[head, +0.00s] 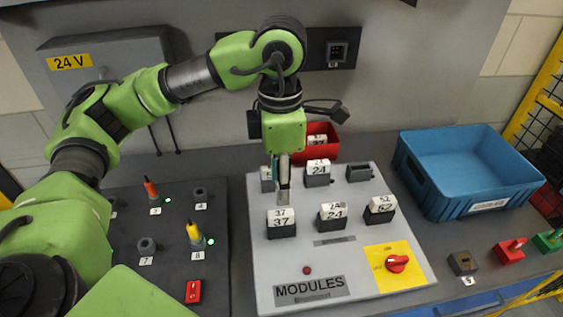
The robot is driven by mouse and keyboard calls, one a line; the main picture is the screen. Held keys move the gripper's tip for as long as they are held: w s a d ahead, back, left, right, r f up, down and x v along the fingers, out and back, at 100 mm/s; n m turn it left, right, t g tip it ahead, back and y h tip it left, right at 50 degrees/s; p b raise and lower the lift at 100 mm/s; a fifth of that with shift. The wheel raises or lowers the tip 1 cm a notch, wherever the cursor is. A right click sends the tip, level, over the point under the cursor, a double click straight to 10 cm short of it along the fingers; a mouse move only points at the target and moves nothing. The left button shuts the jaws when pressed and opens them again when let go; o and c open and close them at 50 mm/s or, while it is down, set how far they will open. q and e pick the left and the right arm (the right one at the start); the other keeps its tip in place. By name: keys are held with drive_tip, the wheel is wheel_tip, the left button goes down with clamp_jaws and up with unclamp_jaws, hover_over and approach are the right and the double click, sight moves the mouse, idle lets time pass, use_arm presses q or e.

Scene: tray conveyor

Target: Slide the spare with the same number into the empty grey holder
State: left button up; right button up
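A white-topped module panel (345,262) holds several dark grey holders. The front row carries white modules numbered 37 (281,217), 24 (333,211) and 52 (380,204). In the back row, a module numbered 24 (318,167) is in the middle, and an empty grey holder (359,173) is at the right. A back-left holder (266,180) is partly hidden by my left gripper; its number is unreadable. A white spare (317,140) lies in the red bin (325,155); its number is unclear. My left gripper (283,192) points down over the panel's back left, its fingers close together.
A blue crate (465,195) stands right of the panel. A dark board (180,255) with coloured plugs is at left. A red rotary switch (397,263) sits on the panel's yellow plate. Small red and green blocks lie at far right. A wall stands behind.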

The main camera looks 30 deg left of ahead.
sight(281, 212)
use_arm(q)
wheel_tip(281, 212, down, 9)
drive_tip(key=shift+f+p, duration=0.1)
drive_tip(key=shift+p, duration=0.75)
drive_tip(key=shift+w+f, duration=0.1)
drive_tip(key=shift+f, duration=0.5)
use_arm(e)
drive_tip(key=shift+w+r, duration=0.3)
drive_tip(key=shift+r, duration=0.25)
drive_tip(key=shift+w+r, duration=0.3)
drive_tip(key=shift+r, duration=0.2)
use_arm(q)
clamp_jaws()
use_arm(e)
drive_tip(key=shift+s+a, duration=0.15)
use_arm(q)
drive_tip(key=shift+r, duration=0.25)
use_arm(e)
drive_tip(key=shift+r, duration=0.1)
use_arm(q)
drive_tip(key=shift+r+p, duration=1.3)
drive_tip(key=shift+r, duration=1.1)
use_arm(e)
drive_tip(key=shift+r, duration=1.15)
use_arm(q)
drive_tip(key=shift+r, duration=0.1)
